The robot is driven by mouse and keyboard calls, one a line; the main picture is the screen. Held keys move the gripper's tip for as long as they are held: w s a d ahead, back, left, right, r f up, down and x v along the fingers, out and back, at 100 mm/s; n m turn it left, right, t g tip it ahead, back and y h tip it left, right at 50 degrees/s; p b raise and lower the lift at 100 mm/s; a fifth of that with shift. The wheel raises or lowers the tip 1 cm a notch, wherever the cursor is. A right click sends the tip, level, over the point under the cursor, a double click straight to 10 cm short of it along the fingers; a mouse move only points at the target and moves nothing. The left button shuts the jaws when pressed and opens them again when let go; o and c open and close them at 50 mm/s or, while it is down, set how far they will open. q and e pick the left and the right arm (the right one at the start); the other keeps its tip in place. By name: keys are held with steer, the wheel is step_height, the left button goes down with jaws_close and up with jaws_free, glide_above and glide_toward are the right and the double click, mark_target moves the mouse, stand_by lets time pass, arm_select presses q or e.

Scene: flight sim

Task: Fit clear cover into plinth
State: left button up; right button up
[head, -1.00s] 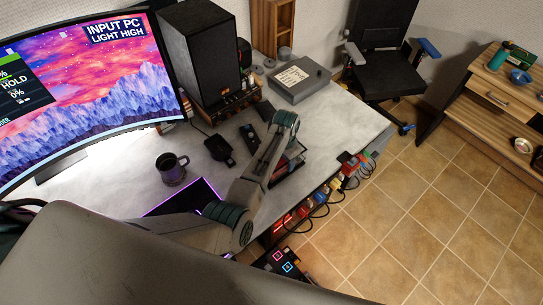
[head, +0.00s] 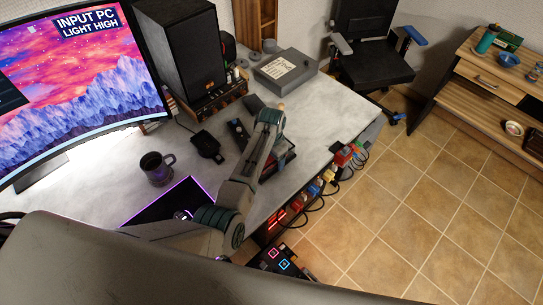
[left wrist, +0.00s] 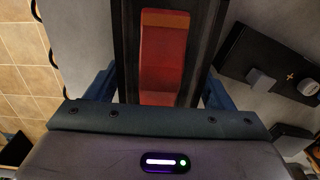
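A dark base with a red part (head: 287,160), which looks like the plinth, lies on the grey desk, partly behind my left forearm. In the left wrist view a long black frame holds a red block with an orange end (left wrist: 164,50). My left gripper (left wrist: 160,82) has its blue fingers wide apart, one towards each side of this frame; I cannot tell whether they touch it. In the head view the forearm hides the fingers. I cannot pick out the clear cover in either view. My right gripper is not in view.
On the desk (head: 335,110) stand a dark mug (head: 155,169), a black speaker (head: 182,55), a grey box with a paper label (head: 285,70) and a curved monitor (head: 75,80). Coloured plugs and cables line the desk's right edge. A black panel with knobs (left wrist: 275,75) is beside the frame.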

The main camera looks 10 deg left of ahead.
arm_select(q)
steer(key=shift+o, duration=0.4)
steer(key=shift+r, duration=0.35)
step_height(320, 180, up, 10)
steer(key=shift+w+r+b, duration=0.1)
steer(key=shift+r+b, duration=0.15)
steer(key=shift+b, duration=0.65)
steer(key=shift+r, duration=0.6)
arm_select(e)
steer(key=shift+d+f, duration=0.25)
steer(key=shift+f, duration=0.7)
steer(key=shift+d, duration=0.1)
